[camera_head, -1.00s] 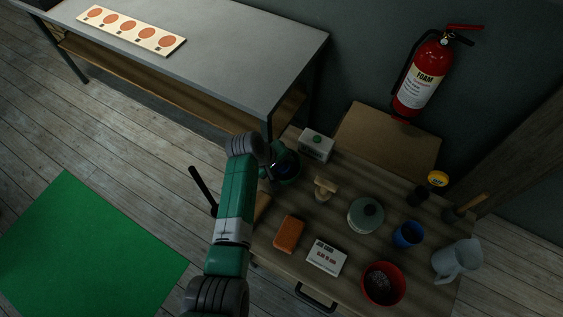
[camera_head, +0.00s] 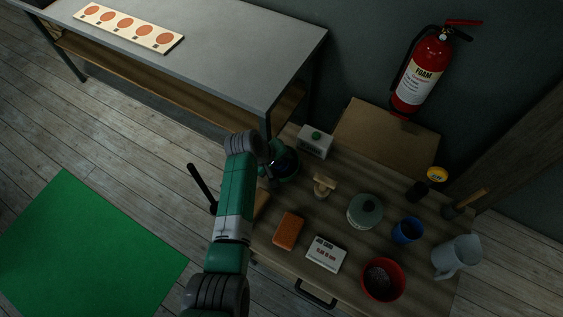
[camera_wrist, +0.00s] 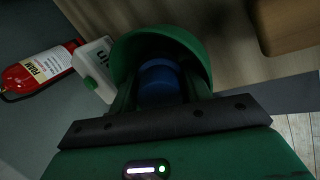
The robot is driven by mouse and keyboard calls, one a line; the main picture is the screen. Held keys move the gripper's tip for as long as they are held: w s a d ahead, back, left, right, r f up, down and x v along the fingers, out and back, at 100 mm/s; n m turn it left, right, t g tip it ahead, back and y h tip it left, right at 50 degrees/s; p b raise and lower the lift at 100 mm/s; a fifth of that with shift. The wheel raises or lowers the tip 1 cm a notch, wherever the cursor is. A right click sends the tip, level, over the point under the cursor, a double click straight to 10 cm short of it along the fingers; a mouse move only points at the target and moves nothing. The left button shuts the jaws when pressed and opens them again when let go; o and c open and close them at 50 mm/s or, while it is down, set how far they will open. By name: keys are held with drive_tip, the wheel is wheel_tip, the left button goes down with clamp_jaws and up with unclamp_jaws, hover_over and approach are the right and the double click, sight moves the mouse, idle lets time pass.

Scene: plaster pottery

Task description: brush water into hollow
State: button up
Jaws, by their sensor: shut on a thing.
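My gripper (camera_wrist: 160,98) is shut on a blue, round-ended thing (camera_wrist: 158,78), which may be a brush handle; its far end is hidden. Beyond it, a green bowl-like rim (camera_wrist: 190,38) curves around it in the wrist view. In the head view a dark green bowl-like thing (camera_head: 290,165) sits beside my gripper at the cart's back left, partly covered by my arm. I cannot tell whether the held thing touches it. No water or hollow can be made out.
The cart holds a white carton (camera_head: 316,142), a stamp-like tool (camera_head: 323,186), an orange block (camera_head: 288,231), a lidded pot (camera_head: 364,211), a blue cup (camera_head: 407,230), a red bowl (camera_head: 383,280) and a pitcher (camera_head: 456,258). A grey table (camera_head: 230,50) stands behind.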

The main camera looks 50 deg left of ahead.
drive_tip(key=shift+r+p, duration=4.1)
drive_tip(key=shift+r, duration=0.65)
drive_tip(key=shift+r, duration=0.1)
wheel_tip(320, 180, up, 4)
drive_tip(key=p, duration=0.3)
drive_tip(key=shift+p, duration=0.4)
